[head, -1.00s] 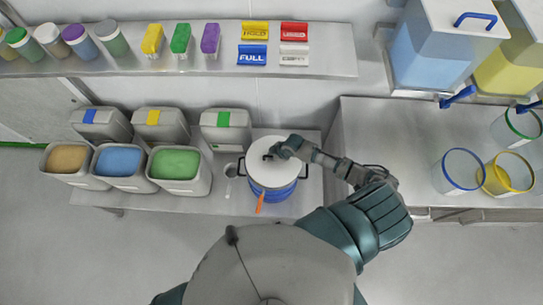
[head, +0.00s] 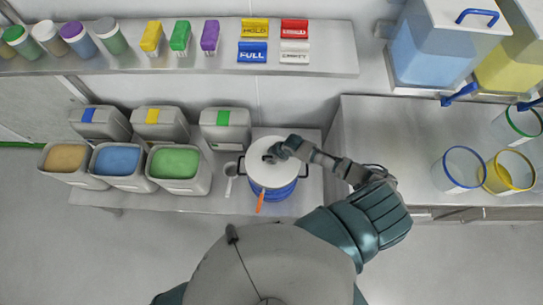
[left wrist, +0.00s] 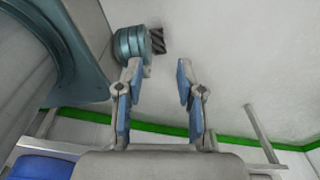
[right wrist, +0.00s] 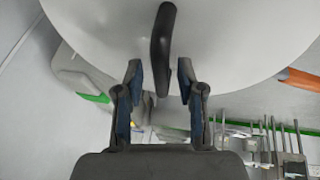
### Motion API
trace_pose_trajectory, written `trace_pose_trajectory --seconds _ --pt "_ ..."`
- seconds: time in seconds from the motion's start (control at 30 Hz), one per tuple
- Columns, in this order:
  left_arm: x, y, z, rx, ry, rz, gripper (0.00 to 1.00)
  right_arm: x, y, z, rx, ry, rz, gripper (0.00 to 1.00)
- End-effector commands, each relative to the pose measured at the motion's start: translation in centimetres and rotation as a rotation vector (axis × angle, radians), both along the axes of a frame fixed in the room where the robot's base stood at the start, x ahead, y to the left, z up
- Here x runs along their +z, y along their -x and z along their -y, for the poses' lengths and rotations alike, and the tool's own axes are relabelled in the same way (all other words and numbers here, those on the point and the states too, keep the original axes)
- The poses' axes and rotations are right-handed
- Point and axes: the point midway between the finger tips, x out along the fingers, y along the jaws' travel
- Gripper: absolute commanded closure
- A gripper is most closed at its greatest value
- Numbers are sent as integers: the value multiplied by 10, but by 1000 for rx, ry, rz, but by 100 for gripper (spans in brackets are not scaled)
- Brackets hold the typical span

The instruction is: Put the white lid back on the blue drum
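The white lid (head: 268,171) lies over the top of the blue drum (head: 279,192) on the low bench. It looks level, but I cannot tell whether it is fully seated. My right gripper (head: 278,153) is at the lid's black handle. In the right wrist view, the handle (right wrist: 163,45) stands between the fingertips (right wrist: 160,82) of that gripper, with narrow gaps on both sides, so it is open around the handle. The lid (right wrist: 225,40) fills the top of that view. My left gripper (left wrist: 157,75) is open and empty, away from the drum, and does not show in the head view.
An orange handle (head: 260,199) sticks out at the drum's front. A metal scoop (head: 230,178) lies left of the drum. Open bins of tan, blue (head: 118,161) and green powder (head: 175,163) stand further left. A higher counter (head: 390,135) with clear containers is at right.

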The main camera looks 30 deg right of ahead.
Motion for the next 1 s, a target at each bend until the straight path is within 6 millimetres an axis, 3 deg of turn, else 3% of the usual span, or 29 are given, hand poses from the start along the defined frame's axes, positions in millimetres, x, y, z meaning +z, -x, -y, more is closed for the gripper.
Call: trace_pose_trajectory --seconds 0.37,0.8,1.0 --pt "0 1 -15 -1 -14 0 62 8 2 1 1 0 2 58" --pt "0 0 -11 -1 -13 1 62 86 34 26 2 0 0 58" --pt "0 0 -12 -1 -11 0 62 105 41 28 1 -1 0 58"
